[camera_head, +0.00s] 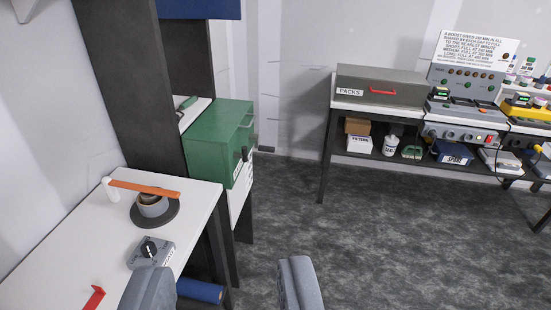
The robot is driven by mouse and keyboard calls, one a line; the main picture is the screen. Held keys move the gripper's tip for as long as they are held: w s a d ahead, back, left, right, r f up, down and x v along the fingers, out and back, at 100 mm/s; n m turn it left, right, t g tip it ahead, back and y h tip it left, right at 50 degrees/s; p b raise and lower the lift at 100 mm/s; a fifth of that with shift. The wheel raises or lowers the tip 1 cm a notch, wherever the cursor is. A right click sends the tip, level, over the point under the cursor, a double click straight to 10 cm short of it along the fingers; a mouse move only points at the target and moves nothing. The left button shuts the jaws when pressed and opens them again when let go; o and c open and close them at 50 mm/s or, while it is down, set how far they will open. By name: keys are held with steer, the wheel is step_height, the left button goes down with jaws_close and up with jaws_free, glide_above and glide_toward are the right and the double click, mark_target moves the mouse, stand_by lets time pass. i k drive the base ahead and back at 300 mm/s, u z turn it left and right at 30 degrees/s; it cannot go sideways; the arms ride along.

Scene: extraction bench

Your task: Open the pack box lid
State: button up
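The pack box (381,88) is a grey-brown box labelled "PACKS" with a red handle (383,91) on its front. It stands on the left end of the far bench, and its lid looks closed.
A white table (62,243) at left bears a dial box (150,252), a dark round base with a ring (154,207) and an orange bar (145,189). A green cabinet (220,142) stands behind it. The far bench (330,103) holds equipment. Grey floor (370,230) between is clear.

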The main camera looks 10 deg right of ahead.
mark_target(363, 83)
steer(key=z, duration=0.1)
steer(key=i, duration=1.3)
steer(key=z, duration=0.35)
steer(key=i, duration=1.25)
steer(key=z, duration=0.5)
steer(key=i, duration=1)
steer(key=z, duration=0.2)
